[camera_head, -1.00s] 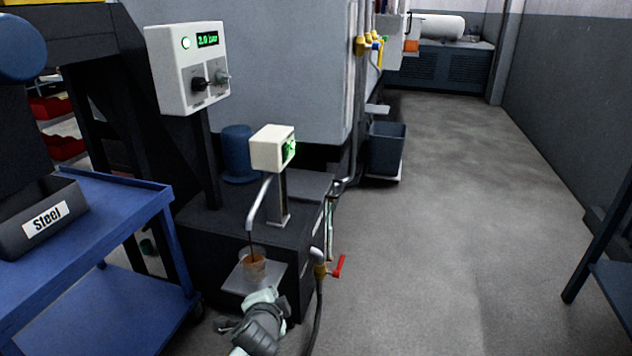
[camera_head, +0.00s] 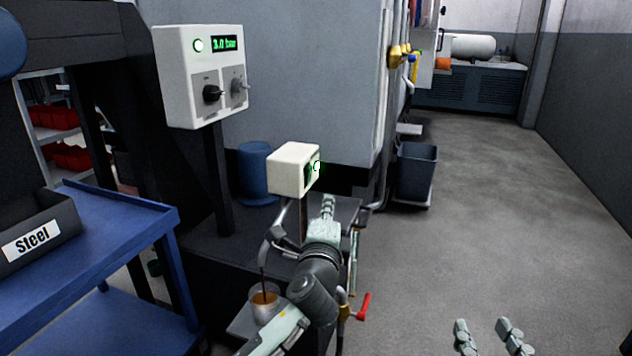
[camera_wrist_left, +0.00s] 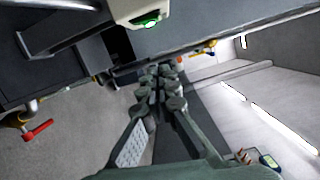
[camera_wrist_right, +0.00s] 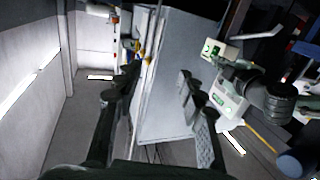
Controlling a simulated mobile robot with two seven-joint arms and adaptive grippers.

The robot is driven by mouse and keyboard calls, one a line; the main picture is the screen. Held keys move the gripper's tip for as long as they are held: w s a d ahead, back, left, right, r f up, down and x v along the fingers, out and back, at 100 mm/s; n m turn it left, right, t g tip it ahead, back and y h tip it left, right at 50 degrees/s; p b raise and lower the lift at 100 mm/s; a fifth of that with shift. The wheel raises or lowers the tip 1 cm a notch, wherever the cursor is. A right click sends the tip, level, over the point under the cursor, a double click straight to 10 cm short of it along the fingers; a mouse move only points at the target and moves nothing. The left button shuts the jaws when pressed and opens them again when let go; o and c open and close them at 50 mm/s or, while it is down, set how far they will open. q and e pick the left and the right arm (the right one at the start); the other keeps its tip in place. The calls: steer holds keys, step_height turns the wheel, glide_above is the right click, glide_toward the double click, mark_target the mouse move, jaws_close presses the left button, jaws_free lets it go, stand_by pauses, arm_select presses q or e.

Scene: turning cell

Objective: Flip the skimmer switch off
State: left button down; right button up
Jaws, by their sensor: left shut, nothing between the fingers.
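The skimmer is a small white box (camera_head: 293,167) on a post, with a lit green lamp (camera_head: 316,166) on its right-hand face. A dark switch plate shows beside the lamp; the lever's position is too small to tell. My left gripper (camera_head: 328,205) is shut and empty, just below and right of the box, apart from it in the picture. In the left wrist view the shut fingers (camera_wrist_left: 160,80) lie below the box (camera_wrist_left: 135,10) and its lamp. My right gripper (camera_head: 490,328) is open and empty at the lower right; its spread fingers (camera_wrist_right: 156,82) show in the right wrist view.
Brown liquid runs from the skimmer's spout into a cup (camera_head: 264,304) below. A taller white control box (camera_head: 190,100) stands behind left. A red-handled valve (camera_head: 363,307) is near my left arm. A blue cart (camera_head: 100,260) stands left. The floor at right is clear.

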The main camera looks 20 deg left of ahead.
mark_target(311, 176)
arm_select(q)
steer(key=w+a, duration=0.6)
steer(key=w, duration=0.4)
steer(key=shift+r+b, duration=0.35)
steer(key=shift+b, duration=0.05)
arm_select(e)
steer(key=shift+s+a+r+t+y, duration=0.1)
steer(key=shift+a+r+t+y, duration=0.2)
steer(key=shift+r, duration=0.35)
steer(key=shift+s+a+r+t+y, duration=0.1)
steer(key=shift+a+r+t, duration=0.2)
steer(key=shift+r, duration=0.35)
steer(key=shift+s+a+r+t+y, duration=0.1)
steer(key=shift+a+r+t+y, duration=0.1)
steer(key=shift+r+t, duration=0.35)
steer(key=shift+r, duration=0.15)
arm_select(q)
steer(key=shift+a+r+n+p, duration=0.15)
steer(key=shift+a+n+p, duration=0.35)
steer(key=shift+p, duration=0.15)
arm_select(e)
step_height(311, 176, down, 6)
steer(key=d+g+h, duration=0.1)
steer(key=d+g, duration=0.1)
steer(key=g, duration=0.1)
steer(key=shift+w+d+h, duration=0.3)
steer(key=shift+w+h, duration=0.05)
steer(key=shift+h, duration=0.05)
